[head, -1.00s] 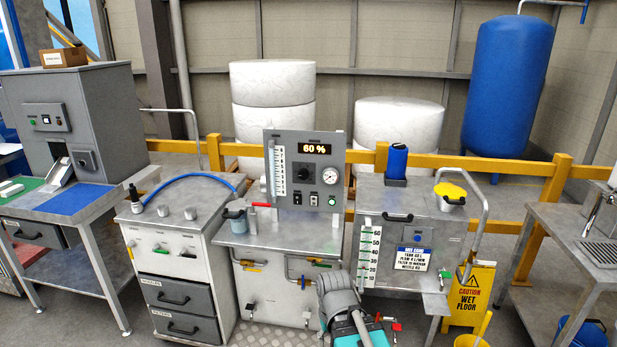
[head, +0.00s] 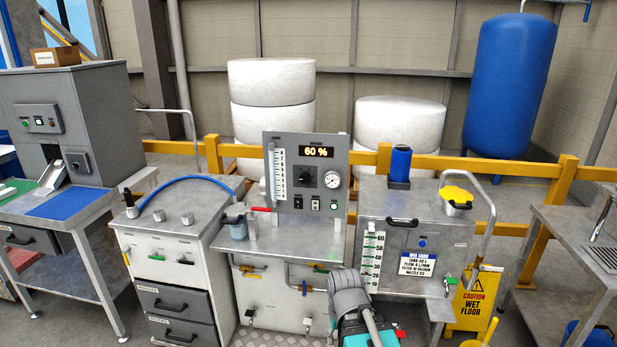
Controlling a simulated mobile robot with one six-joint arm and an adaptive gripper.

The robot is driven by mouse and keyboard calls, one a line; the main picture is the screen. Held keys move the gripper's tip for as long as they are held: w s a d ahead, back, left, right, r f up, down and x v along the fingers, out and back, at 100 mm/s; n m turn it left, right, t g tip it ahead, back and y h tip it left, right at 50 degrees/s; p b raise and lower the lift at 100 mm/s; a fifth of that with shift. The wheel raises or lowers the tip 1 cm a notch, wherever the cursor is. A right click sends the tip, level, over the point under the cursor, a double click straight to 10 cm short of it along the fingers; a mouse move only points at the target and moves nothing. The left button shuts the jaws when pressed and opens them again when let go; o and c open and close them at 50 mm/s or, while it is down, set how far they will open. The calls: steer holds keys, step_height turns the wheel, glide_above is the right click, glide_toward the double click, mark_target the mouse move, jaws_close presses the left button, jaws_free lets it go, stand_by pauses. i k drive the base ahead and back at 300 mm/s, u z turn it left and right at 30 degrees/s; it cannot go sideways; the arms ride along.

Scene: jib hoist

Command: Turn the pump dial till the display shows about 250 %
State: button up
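The pump panel (head: 285,203) is an upright grey box at the back of a metal cabinet in the head view. Its display (head: 316,152) reads 60 % in lit yellow figures. The pump dial (head: 307,176) is a black knob below the display, left of a round white gauge (head: 333,181). Nothing touches the dial. My arm shows at the bottom centre, in front of and below the panel, well apart from the dial. I cannot make out the fingers of my gripper.
A blue-capped pot (head: 237,222) and a red handle (head: 260,210) are on the cabinet top left of the panel. A grey tank (head: 432,232) with a level scale stands to the right. A wet floor sign (head: 475,300) stands farther right.

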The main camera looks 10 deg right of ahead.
mark_target(303, 177)
steer(key=i, duration=0.85)
steer(key=u, duration=0.05)
